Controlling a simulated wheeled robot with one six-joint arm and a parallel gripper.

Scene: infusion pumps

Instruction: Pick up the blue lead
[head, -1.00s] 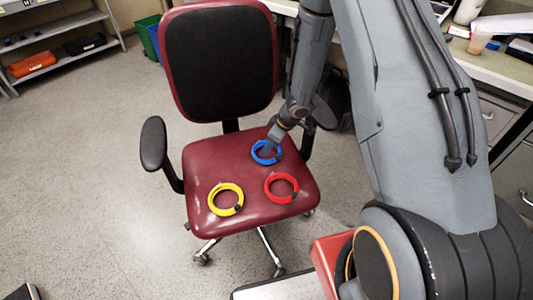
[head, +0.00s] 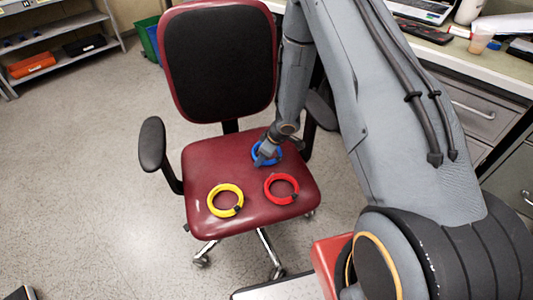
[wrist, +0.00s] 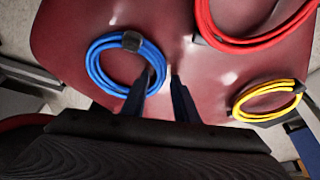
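The blue lead (head: 278,152) lies coiled in a ring at the back right of the dark red chair seat (head: 207,163). My gripper (head: 263,157) reaches down over it and hides part of the coil. In the wrist view the blue lead (wrist: 91,65) lies just beyond the fingers, with a dark tie at its top. My gripper (wrist: 161,85) is open there and empty. I cannot tell whether the fingers touch the lead or the seat.
A coiled red lead (head: 268,185) and a coiled yellow lead (head: 211,198) lie on the front of the seat. The black backrest (head: 220,65) rises behind, and an armrest (head: 152,145) stands on the left. A desk with drawers (head: 475,110) is at right.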

